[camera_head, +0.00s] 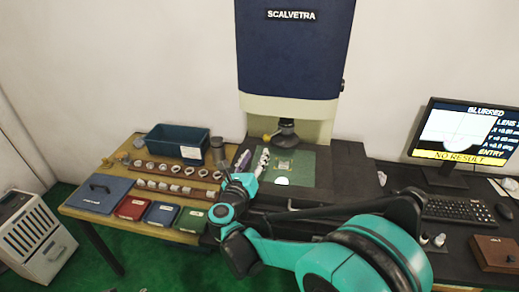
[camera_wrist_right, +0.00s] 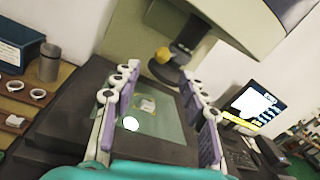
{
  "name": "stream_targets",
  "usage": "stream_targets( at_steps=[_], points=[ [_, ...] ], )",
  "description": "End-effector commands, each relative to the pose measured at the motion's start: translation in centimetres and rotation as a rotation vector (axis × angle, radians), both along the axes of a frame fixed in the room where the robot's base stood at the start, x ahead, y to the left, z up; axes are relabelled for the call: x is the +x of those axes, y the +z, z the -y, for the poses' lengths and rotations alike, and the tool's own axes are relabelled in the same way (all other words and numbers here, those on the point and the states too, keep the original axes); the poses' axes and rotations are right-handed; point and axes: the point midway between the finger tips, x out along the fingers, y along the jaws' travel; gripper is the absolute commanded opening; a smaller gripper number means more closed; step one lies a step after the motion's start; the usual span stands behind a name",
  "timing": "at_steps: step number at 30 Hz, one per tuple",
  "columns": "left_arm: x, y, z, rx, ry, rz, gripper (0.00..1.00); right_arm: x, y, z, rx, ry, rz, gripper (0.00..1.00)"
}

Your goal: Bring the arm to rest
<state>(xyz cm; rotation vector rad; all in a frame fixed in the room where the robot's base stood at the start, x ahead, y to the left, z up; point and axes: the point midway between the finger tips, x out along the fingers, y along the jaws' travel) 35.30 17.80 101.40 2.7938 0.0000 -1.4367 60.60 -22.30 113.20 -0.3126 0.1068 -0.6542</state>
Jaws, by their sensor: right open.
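My right arm, in teal and black, comes in from the lower right of the head view. Its gripper (camera_head: 253,160) hangs by the left edge of the green stage plate (camera_head: 302,165) of the measuring machine (camera_head: 292,50). In the right wrist view the two purple fingers of the gripper (camera_wrist_right: 160,86) stand wide apart with nothing between them. Beyond them a small pale piece (camera_wrist_right: 147,104) lies on the green plate, with a bright white spot of light beside it. My left gripper is not in view.
A wooden table at the left holds a blue bin (camera_head: 177,143), racks with several metal rings (camera_head: 172,169), a blue lid-like tray (camera_head: 98,193), and red, blue and green boxes (camera_head: 133,207). A monitor (camera_head: 465,132) reading "NO RESULT" and a keyboard (camera_head: 458,210) stand at the right.

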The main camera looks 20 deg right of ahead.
Motion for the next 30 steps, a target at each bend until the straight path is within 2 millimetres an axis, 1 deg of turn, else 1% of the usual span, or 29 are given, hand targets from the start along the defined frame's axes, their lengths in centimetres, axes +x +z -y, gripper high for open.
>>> stream_targets(
  at_steps=[4,16,18,20,23,24,26,27,28,29,30],
  points=[
    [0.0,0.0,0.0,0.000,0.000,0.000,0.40,-0.6,0.0,-0.4,0.000,0.000,0.000,0.43],
    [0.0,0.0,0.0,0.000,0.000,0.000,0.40,-0.5,0.1,-0.4,-0.003,0.002,0.000,0.43],
    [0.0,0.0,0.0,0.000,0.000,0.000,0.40,-0.5,0.7,-0.6,-0.034,0.021,-0.004,0.43],
    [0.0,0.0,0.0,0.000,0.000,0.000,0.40,-0.3,2.2,-1.0,-0.105,0.064,-0.014,0.43],
    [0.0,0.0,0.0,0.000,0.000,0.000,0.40,-0.2,5.9,-2.9,-0.346,0.197,-0.058,0.43],
    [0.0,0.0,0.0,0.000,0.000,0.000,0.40,-0.4,7.4,-4.2,-0.485,0.266,-0.088,0.43],
    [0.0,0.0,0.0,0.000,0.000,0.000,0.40,-1.1,9.0,-6.4,-0.723,0.375,-0.148,0.43],
    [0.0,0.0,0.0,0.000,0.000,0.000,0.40,-1.8,9.3,-8.0,-0.891,0.449,-0.198,0.43],
    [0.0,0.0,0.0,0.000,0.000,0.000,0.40,-2.5,9.2,-9.1,-1.016,0.502,-0.237,0.43],
    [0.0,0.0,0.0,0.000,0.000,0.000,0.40,-3.3,8.8,-10.1,-1.143,0.557,-0.280,0.43],
    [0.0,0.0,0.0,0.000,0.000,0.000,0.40,-4.5,7.8,-11.2,-1.309,0.625,-0.342,0.43]
  ],
)
